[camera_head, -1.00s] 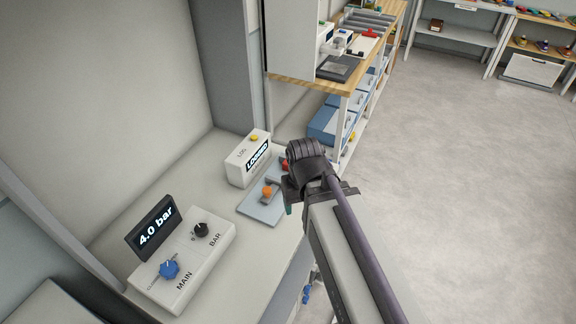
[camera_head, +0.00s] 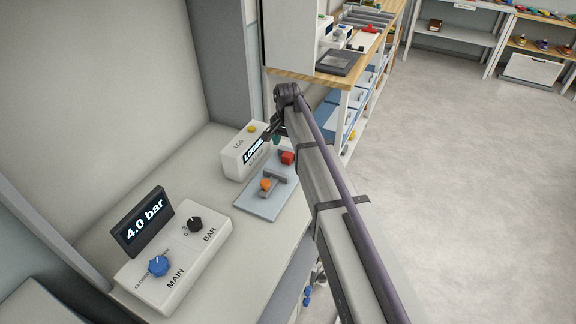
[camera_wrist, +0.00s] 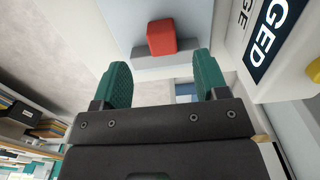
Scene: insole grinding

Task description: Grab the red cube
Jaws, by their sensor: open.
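The red cube (camera_head: 287,157) sits at the far right end of a blue-grey plate (camera_head: 262,209) on the bench, close to the logger box. In the wrist view the red cube (camera_wrist: 162,38) stands on a grey block, ahead of and between my fingertips, and apart from them. My gripper (camera_wrist: 160,78) has two green fingers spread wide with nothing between them. In the head view my gripper is mostly hidden by my arm; a bit of green finger shows beside the logger box, near the cube.
The logger box (camera_head: 245,150) with a yellow button stands close behind the plate. An orange knob (camera_head: 266,185) with a grey handle sits on the plate. A pressure panel (camera_head: 175,262) with blue and black knobs stands nearer. A wooden-topped workbench (camera_head: 300,77) is beyond.

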